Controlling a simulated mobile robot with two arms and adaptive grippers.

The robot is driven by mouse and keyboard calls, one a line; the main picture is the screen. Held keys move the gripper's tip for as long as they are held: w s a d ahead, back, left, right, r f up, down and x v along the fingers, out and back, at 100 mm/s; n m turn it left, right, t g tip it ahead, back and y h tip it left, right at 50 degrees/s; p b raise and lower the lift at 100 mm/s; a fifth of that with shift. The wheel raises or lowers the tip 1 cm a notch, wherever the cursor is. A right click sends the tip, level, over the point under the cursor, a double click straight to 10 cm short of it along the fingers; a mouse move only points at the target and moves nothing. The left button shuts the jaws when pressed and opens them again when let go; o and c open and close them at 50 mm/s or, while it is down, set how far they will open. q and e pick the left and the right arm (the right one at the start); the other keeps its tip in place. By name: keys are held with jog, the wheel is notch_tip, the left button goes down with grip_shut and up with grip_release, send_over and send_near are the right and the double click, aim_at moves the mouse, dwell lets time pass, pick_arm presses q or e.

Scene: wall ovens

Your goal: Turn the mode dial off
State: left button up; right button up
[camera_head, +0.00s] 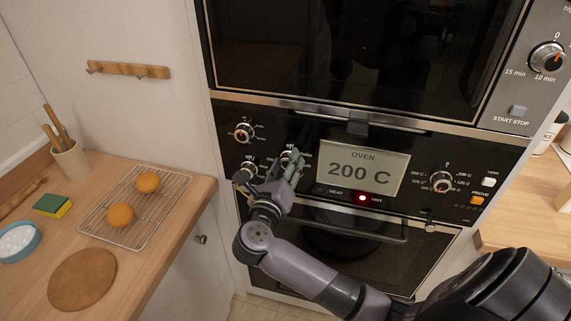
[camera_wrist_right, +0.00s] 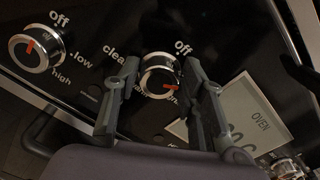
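The mode dial (camera_wrist_right: 160,76) is a round silver knob on the black oven panel, with "off" above it and "clean" to its left in the right wrist view. Its red pointer is turned to the lower right, away from "off". In the head view the dial (camera_head: 291,155) is partly hidden by my gripper, just left of the display. My right gripper (camera_wrist_right: 160,70) is open, with one finger on each side of the dial; small gaps seem to show, and contact is unclear. It also shows in the head view (camera_head: 268,172). My left gripper is out of view.
The display (camera_head: 361,170) reads "OVEN 200 C", with a red light (camera_head: 362,198) lit below it. The oven handle (camera_head: 350,225) runs below. A counter with a cooling rack (camera_head: 130,235) stands left.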

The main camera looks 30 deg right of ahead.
jog(key=c, duration=0.6)
jog(key=shift+o, duration=0.2)
jog(key=shift+r+n+p, duration=0.15)
jog(key=shift+n+p, duration=0.95)
jog(key=shift+p, duration=0.1)
jog(key=n+p, duration=0.6)
jog(key=shift+a+f+n+p, duration=0.1)
jog(key=shift+f+n+p, duration=0.05)
jog(key=shift+n+p, duration=0.8)
jog(key=shift+f+n+p, duration=0.15)
jog(key=shift+n+p, duration=0.65)
jog(key=shift+n, duration=0.25)
jog(key=o, duration=1.1)
jog(key=shift+w, duration=0.1)
